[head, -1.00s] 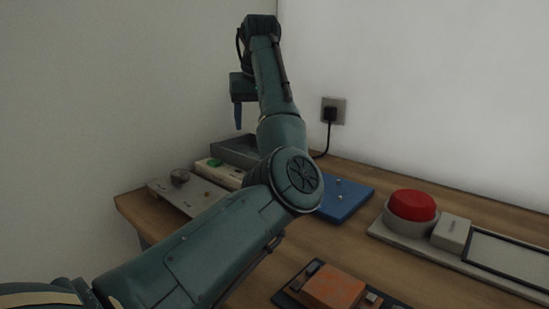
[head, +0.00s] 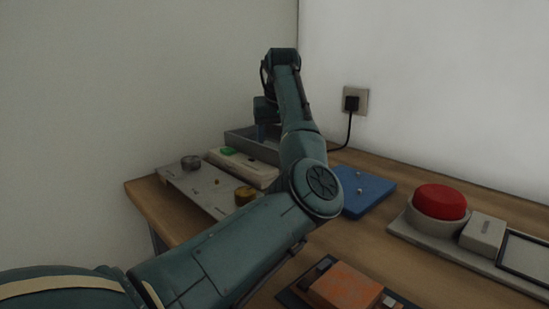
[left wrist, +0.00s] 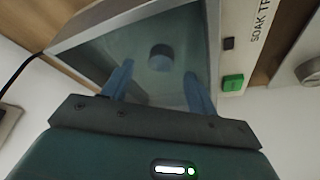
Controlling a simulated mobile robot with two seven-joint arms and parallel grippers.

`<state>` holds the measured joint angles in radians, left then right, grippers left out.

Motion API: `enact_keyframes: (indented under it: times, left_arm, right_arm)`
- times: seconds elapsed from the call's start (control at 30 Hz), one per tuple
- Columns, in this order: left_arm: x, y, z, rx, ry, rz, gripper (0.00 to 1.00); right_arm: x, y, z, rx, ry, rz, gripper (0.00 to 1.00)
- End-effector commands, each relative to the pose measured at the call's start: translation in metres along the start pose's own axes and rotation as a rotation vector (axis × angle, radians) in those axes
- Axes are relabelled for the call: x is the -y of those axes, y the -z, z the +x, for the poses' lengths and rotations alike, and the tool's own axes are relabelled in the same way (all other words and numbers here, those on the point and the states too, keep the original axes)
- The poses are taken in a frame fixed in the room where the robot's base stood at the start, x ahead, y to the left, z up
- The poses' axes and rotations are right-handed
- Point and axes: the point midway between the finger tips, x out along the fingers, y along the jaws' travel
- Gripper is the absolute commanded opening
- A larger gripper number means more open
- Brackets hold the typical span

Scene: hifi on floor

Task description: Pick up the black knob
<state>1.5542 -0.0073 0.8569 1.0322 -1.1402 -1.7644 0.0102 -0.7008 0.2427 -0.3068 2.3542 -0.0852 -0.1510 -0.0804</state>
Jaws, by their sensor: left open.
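A dark round knob (left wrist: 160,57) stands inside a grey tray (left wrist: 92,22) in the left wrist view; it looks bluish-grey there. My left gripper (left wrist: 158,72) is open, with its two blue fingers over the tray and the knob showing between and beyond the fingertips. I cannot tell how far below them it is. In the head view my left gripper (head: 267,131) is pointed down at the grey tray (head: 238,141), and the knob inside is hidden. Another dark knob (head: 191,162) sits on a grey metal panel (head: 207,192). My right gripper is not in view.
A white box with a green button (head: 228,151) stands beside the tray; its label starts "SOAK TR". A brass knob (head: 245,195) is on the panel. A blue plate (head: 365,190), a red button (head: 440,202) and an orange block (head: 345,287) lie to the right.

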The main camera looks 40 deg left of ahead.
Motion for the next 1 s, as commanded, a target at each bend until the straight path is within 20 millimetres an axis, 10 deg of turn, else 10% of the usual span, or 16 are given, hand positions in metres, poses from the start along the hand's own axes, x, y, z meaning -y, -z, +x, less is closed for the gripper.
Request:
enact_keyframes:
  times: [0.47,1.0]
  left_arm:
    - [0.002,-0.001,0.030,0.000,0.001,0.000,0.58]
    - [0.002,-0.001,0.030,0.000,0.001,0.001,0.15]
  right_arm:
    - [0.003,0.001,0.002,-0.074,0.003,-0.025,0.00]
    - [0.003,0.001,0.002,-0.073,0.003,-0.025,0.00]
